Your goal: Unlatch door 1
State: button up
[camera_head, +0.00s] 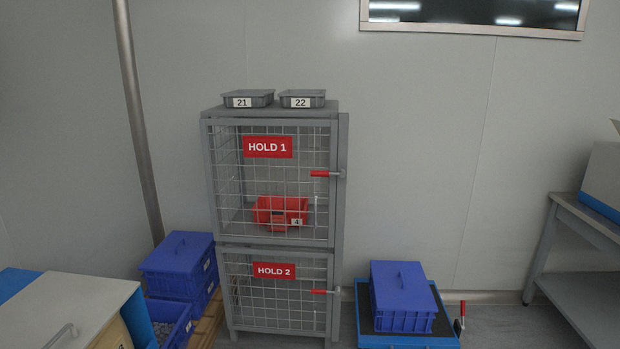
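Door 1 is the upper wire-mesh door (234,190) of a grey cage cabinet, with a red sign (268,147) reading HOLD 1. Its red latch handle (321,173) lies horizontal at the door's right edge, against the frame post. The door looks closed. Behind the mesh, a red bin (270,212) labelled 4 sits on the upper compartment's floor. My gripper is not in view.
The lower door with the HOLD 2 sign (274,270) has its own red handle (322,292). Grey trays 21 (248,99) and 22 (303,99) sit on top. Blue crates (180,262) stand left; a blue lidded box (401,297) on a low platform stands right.

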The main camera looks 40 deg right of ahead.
aim_at(342, 173)
jog(key=z, duration=0.15)
jog(key=i, duration=0.95)
jog(key=u, duration=0.05)
